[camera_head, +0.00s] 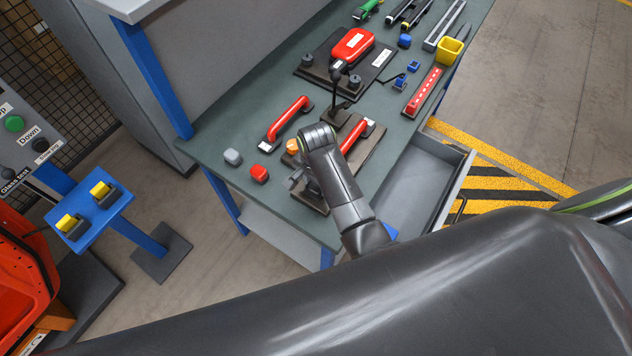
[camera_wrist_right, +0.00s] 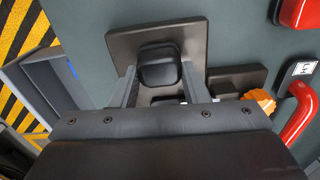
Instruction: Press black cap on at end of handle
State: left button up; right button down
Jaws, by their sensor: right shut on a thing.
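My right gripper (camera_head: 304,182) reaches down over the near end of a dark fixture plate (camera_head: 368,153) on the bench. In the right wrist view the gripper (camera_wrist_right: 162,88) is shut on a black cap (camera_wrist_right: 160,66), with a finger on each side of it. The cap is over the plate (camera_wrist_right: 124,44); I cannot tell whether it touches anything below. A red handle with a white end (camera_head: 357,134) lies on the fixture, partly hidden behind my arm. Where the cap meets the handle end is hidden. My left gripper is not in view.
A second red handle (camera_head: 288,120) lies left of the fixture. An open drawer (camera_head: 464,160) juts out right. A red device (camera_head: 352,45) stands farther back.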

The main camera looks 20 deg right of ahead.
jog(key=shift+w+d, duration=0.25)
jog(key=shift+d, duration=0.05)
jog(key=shift+s+a, duration=0.1)
jog(key=c, duration=0.7)
grip_release()
jog(key=shift+c, duration=0.2)
